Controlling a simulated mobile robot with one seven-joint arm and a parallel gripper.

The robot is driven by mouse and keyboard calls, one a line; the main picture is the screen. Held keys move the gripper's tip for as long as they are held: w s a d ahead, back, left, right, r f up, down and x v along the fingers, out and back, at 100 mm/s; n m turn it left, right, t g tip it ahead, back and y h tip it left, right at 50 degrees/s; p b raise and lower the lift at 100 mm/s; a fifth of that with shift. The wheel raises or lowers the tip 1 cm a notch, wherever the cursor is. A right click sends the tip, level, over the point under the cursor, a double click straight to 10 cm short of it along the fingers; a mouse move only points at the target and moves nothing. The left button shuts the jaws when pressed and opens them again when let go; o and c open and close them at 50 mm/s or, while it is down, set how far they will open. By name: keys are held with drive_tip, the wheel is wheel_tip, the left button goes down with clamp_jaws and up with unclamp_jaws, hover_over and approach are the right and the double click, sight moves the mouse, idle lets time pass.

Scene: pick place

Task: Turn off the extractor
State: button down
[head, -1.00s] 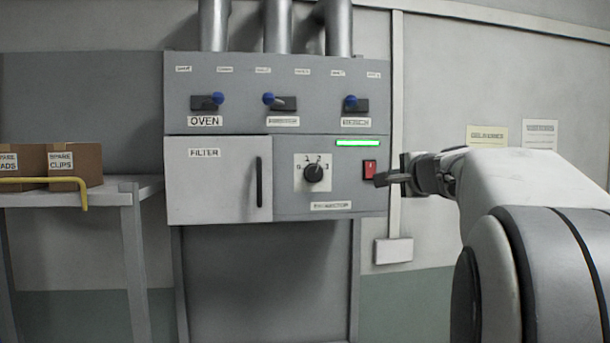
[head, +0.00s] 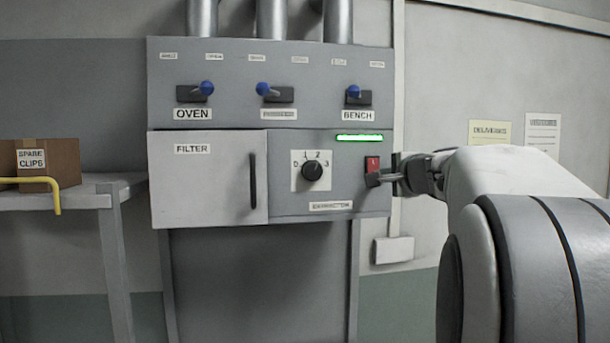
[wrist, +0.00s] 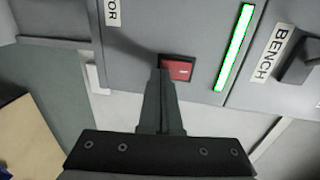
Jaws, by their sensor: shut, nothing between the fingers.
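The extractor panel (head: 280,203) is the lower right part of a grey cabinet. It has a black dial (head: 312,171) on a white plate marked 0 to 3, a red rocker switch (head: 373,163) and a lit green bar (head: 360,138). My gripper (head: 372,180) is shut and empty, its fingertips at the lower part of the red switch. In the wrist view the fingertips (wrist: 161,66) overlap the left end of the red switch (wrist: 180,70). I cannot tell whether they touch it. The green bar also shows lit there (wrist: 234,48).
Above are several blue-knobbed levers, labelled OVEN (head: 193,114) and BENCH (head: 358,115) among others. A FILTER door (head: 205,185) with a black handle is at the left. A shelf (head: 95,198) holds a SPARE CLIPS box (head: 58,162). A small wall box (head: 393,250) is below right.

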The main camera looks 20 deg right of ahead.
drive_tip(key=shift+f+b, duration=0.15)
drive_tip(key=shift+b, duration=0.15)
drive_tip(key=shift+w+d+b, duration=0.1)
drive_tip(key=shift+w+b, duration=0.05)
drive_tip(key=shift+b, duration=1)
